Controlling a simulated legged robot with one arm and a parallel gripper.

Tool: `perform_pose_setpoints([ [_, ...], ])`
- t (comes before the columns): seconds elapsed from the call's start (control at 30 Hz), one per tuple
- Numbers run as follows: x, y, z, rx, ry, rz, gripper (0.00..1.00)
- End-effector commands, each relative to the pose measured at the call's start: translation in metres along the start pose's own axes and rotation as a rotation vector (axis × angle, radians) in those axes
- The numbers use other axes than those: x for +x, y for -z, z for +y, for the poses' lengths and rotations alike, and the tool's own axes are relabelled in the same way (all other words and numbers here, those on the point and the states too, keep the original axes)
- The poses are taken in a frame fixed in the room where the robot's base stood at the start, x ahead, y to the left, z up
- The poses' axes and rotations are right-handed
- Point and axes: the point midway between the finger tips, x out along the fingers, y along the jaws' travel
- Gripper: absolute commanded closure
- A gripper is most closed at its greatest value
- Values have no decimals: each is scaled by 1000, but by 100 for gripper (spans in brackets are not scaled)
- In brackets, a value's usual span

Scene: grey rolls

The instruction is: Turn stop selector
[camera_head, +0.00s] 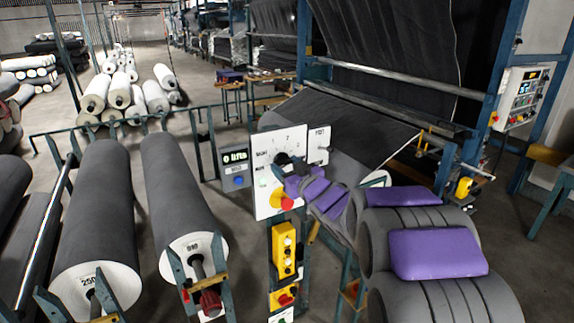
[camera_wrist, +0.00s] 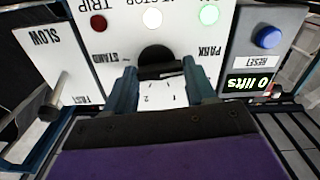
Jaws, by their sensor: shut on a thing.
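The stop selector is a black round knob (camera_head: 283,158) on a white panel (camera_head: 266,206) with a printed dial. In the wrist view the panel is upside down, and the knob (camera_wrist: 157,58) shows between my two fingers, near the PARK and STAND labels. My gripper (camera_head: 289,175) reaches the panel from the lower right; in the wrist view my gripper (camera_wrist: 160,75) is shut on the knob, one finger on each side. The fingers hide part of the knob and dial, and I cannot tell which mark it points at.
A red stop button (camera_head: 282,200) on yellow sits just below my gripper. A grey counter box (camera_head: 235,169) with a blue button stands left of the panel. A SLOW/FAST lever box (camera_head: 318,145) is to the right. Grey rolls (camera_head: 92,222) lie at left.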

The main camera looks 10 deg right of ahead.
Motion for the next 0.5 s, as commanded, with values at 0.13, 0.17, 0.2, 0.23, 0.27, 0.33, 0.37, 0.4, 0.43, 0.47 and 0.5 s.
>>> perform_pose_setpoints([
  [0.13,0,6,0,91,1,-1,75],
  [0.17,0,6,0,115,1,-1,75],
  [0.2,0,7,0,149,0,-1,75],
  [0.23,0,7,0,174,1,-1,75],
  [0.27,0,7,0,201,1,-2,75],
  [0.33,0,7,0,265,2,-2,75],
  [0.37,0,7,0,294,2,-2,75],
  [0.4,0,8,1,333,1,-1,75],
  [0.43,0,8,1,360,1,-1,75],
  [0.47,0,8,1,388,0,0,75],
  [0.5,0,8,2,427,0,2,75],
])
